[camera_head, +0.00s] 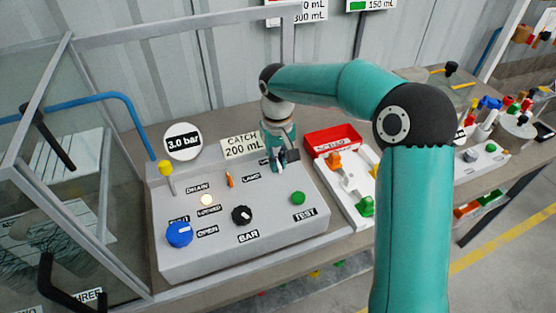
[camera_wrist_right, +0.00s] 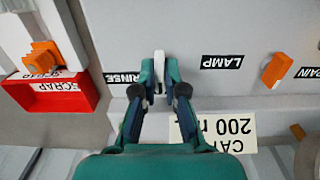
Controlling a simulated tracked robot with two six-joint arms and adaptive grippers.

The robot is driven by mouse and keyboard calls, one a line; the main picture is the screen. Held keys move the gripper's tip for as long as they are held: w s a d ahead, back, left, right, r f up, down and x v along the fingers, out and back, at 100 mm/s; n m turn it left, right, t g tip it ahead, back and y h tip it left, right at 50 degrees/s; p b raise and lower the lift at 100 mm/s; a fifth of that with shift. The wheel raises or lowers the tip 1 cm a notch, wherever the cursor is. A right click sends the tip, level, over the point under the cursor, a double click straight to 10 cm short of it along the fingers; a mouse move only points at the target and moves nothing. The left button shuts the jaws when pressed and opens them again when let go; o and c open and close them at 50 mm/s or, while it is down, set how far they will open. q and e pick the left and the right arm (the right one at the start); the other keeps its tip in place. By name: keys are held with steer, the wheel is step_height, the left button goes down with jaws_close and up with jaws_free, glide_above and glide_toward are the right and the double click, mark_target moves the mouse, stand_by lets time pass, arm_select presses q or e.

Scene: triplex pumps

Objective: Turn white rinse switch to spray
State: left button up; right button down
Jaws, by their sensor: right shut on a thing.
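The white rinse switch (camera_wrist_right: 159,64) stands between the fingertips of my right gripper (camera_wrist_right: 159,82) in the right wrist view, beside the RINSE label (camera_wrist_right: 122,78). The gripper is shut on the switch, and the switch's top shows past the fingers. In the head view my right gripper (camera_head: 279,158) reaches down to the back right of the grey control panel (camera_head: 280,225), and hides most of the switch. No SPRAY marking is readable. My left gripper is in neither view.
The panel also bears an orange lamp switch (camera_head: 229,180), a blue knob (camera_head: 179,234), a black BAR knob (camera_head: 242,215) and a green TEST button (camera_head: 298,198). A red scrap bin (camera_head: 331,136) stands to the right. A glazed frame (camera_head: 110,190) stands at the left.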

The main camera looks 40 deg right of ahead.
steer(key=c, duration=1.2)
jaws_free()
steer(key=shift+c, duration=0.2)
steer(key=shift+r, duration=0.1)
step_height(320, 180, up, 12)
